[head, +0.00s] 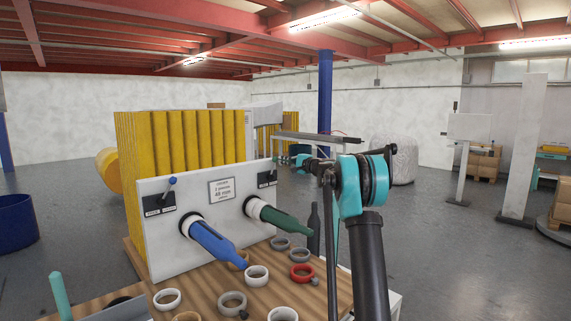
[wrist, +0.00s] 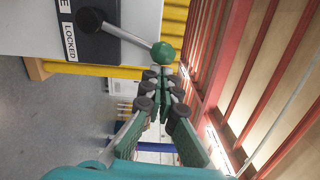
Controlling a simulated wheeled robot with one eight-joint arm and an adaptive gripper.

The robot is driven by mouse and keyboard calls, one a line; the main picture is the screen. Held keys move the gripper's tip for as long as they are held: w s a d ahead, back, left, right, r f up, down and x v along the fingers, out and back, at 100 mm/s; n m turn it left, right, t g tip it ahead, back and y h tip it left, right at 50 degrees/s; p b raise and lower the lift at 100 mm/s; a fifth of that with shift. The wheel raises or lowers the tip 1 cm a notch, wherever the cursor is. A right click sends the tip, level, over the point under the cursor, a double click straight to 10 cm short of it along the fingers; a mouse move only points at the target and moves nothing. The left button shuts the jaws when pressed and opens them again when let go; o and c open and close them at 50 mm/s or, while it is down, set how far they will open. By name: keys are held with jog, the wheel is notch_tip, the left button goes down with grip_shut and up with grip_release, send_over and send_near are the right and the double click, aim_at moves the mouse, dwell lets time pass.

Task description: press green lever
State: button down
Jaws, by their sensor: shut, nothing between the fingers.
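The green lever shows in the wrist view as a grey rod with a round green knob (wrist: 163,53). The rod rises from a black plate (wrist: 97,40) with a "LOCKED" label on the white panel. My gripper (wrist: 165,78) is shut and empty, its tips close to the knob; I cannot tell if they touch. In the head view my gripper (head: 286,160) is at the panel's upper right edge, by the right black plate (head: 267,180), and the knob is hard to make out there.
The white panel (head: 205,183) also carries a blue-knobbed lever (head: 172,182) at left. A blue spindle (head: 212,243) and a green spindle (head: 279,217) stick out from it. Several rings, one red (head: 301,272), lie on the wooden table (head: 247,301) below. Yellow material (head: 180,138) stands behind the panel.

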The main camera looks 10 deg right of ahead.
jog(key=a+n, duration=0.1)
jog(key=s+a+r+n, duration=0.1)
jog(key=n, duration=0.1)
jog(key=shift+s, duration=0.2)
jog(key=s+a+n, duration=0.3)
jog(key=a+n, duration=0.2)
jog(key=n, duration=0.1)
jog(key=shift+s+h, duration=0.3)
jog(key=shift+s, duration=0.05)
jog(key=shift+a, duration=0.1)
dwell(0.4)
